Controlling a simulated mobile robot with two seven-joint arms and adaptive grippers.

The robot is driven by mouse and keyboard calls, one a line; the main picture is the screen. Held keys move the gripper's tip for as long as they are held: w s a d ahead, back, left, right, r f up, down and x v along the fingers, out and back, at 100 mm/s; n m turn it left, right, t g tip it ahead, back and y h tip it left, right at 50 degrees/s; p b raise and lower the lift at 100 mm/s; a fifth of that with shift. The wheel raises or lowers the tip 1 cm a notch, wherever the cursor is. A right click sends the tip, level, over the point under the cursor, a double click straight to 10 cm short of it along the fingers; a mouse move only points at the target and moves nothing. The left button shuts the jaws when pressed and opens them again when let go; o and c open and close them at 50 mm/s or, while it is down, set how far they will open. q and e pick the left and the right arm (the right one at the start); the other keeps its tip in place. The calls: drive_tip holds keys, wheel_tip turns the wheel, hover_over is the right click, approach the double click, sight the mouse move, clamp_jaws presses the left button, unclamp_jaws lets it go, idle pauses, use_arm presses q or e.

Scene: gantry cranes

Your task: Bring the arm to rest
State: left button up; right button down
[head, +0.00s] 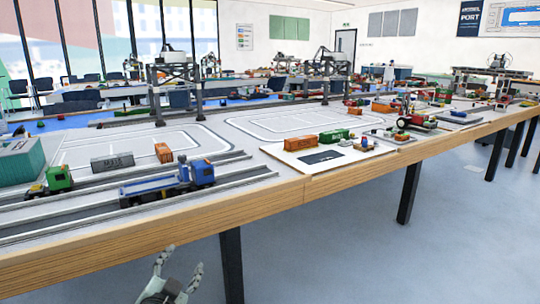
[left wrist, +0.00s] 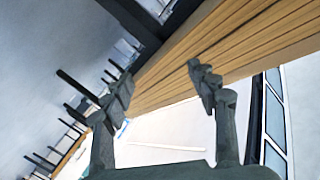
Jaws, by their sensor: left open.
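My left gripper (head: 176,270) shows at the bottom of the head view, below and in front of the table's wooden front edge. Its two fingers are spread apart with nothing between them. In the left wrist view the open fingers (left wrist: 165,95) also show, with the table's wooden edge (left wrist: 215,55) behind them. The gripper appears apart from the table. My right gripper is in neither view.
The long table (head: 330,177) holds a blue toy locomotive (head: 168,185) on grey tracks, a green truck (head: 58,179), small containers and model gantry cranes (head: 175,75). Dark table legs (head: 231,265) stand under it. The floor (head: 340,250) in front is clear.

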use_arm(q)
drive_tip(key=s+a+f+n+g+y, duration=0.2)
drive_tip(key=s+a+f+n+g, duration=0.15)
drive_tip(key=s+f, duration=0.6)
drive_tip(key=s+a+f+n+g, duration=0.1)
drive_tip(key=s+f+g, duration=0.3)
drive_tip(key=s+f, duration=0.3)
drive_tip(key=s+a+f+n+g, duration=0.1)
drive_tip(key=s+f+g, duration=0.4)
drive_tip(key=s, duration=0.8)
wheel_tip(320, 180, down, 3)
drive_tip(key=shift+s+a+f, duration=0.2)
drive_tip(key=shift+s+a, duration=0.1)
drive_tip(key=shift+s, duration=0.05)
